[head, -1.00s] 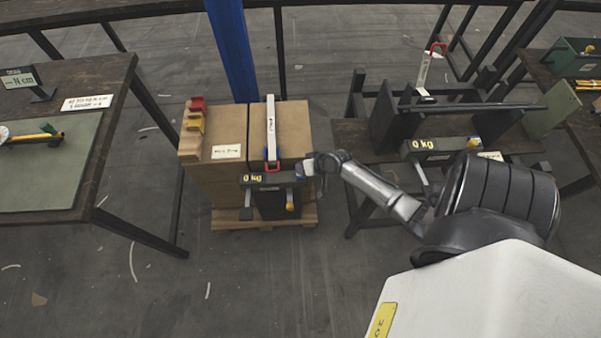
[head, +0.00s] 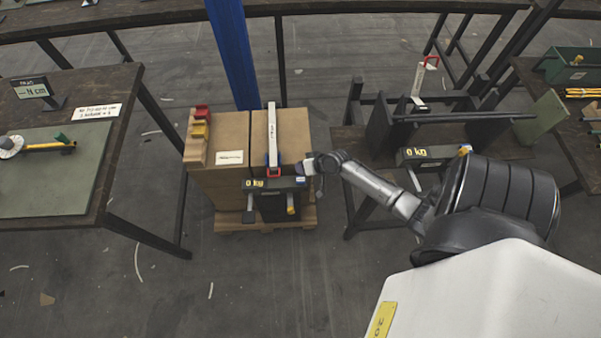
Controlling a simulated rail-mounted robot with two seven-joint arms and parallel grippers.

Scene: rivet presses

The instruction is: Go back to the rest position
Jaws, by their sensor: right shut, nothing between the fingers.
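My right arm comes in from the lower right. Its gripper (head: 309,168) is shut and empty. In the picture it is at the right end of the dark press bar with a "0 kg" display (head: 262,184), in front of the cardboard boxes (head: 220,172). I cannot tell whether it touches the bar. A white lever with a red end (head: 272,140) stands up from this press. My left gripper is not in view.
A second "0 kg" press (head: 430,153) stands on a dark bench to the right. A blue post (head: 232,50) rises behind the boxes. Grey floor (head: 250,290) is clear in front.

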